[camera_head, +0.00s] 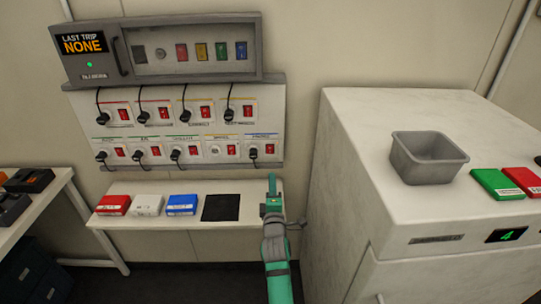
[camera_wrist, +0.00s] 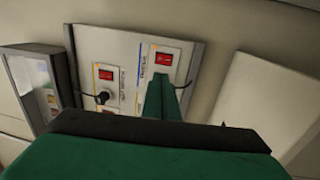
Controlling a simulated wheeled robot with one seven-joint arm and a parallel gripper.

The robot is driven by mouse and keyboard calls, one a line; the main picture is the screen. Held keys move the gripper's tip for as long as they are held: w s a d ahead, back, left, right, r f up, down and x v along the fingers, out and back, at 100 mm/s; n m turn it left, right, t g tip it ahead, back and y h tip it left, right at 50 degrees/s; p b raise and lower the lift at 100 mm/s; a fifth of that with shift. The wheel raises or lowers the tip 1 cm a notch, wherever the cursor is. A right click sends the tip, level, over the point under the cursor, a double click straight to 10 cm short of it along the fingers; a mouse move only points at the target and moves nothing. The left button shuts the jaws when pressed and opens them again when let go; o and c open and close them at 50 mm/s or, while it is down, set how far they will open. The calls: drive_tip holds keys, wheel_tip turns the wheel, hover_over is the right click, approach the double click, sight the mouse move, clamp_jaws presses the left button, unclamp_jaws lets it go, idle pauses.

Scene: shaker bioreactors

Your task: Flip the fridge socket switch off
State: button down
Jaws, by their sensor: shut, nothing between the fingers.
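The white socket panel (camera_head: 275,110) on the wall carries two rows of sockets with red rocker switches and mostly black plugs. Its small labels are too blurred to tell for certain which is the fridge socket. The lower right socket has a blue stripe and a red switch (camera_head: 269,149); this switch also shows in the wrist view (camera_wrist: 163,59). My gripper (camera_head: 272,180) is shut and empty, below this socket in the head view. In the wrist view its green fingers (camera_wrist: 168,88) lie together just below the switch and partly hide the socket; contact cannot be told.
A grey cabinet (camera_head: 190,74) reading "LAST TRIP NONE" hangs above the panel. Below, a shelf (camera_head: 165,222) holds red, white and blue boxes and a black pad. A white machine (camera_head: 345,140) with a grey bin (camera_head: 428,176) stands close to my arm's right.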

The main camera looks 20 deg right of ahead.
approach(270, 148)
drive_tip(key=x, duration=0.5)
drive_tip(key=shift+w, duration=0.25)
drive_tip(key=shift+w+d, duration=0.4)
drive_tip(key=shift+a, duration=0.1)
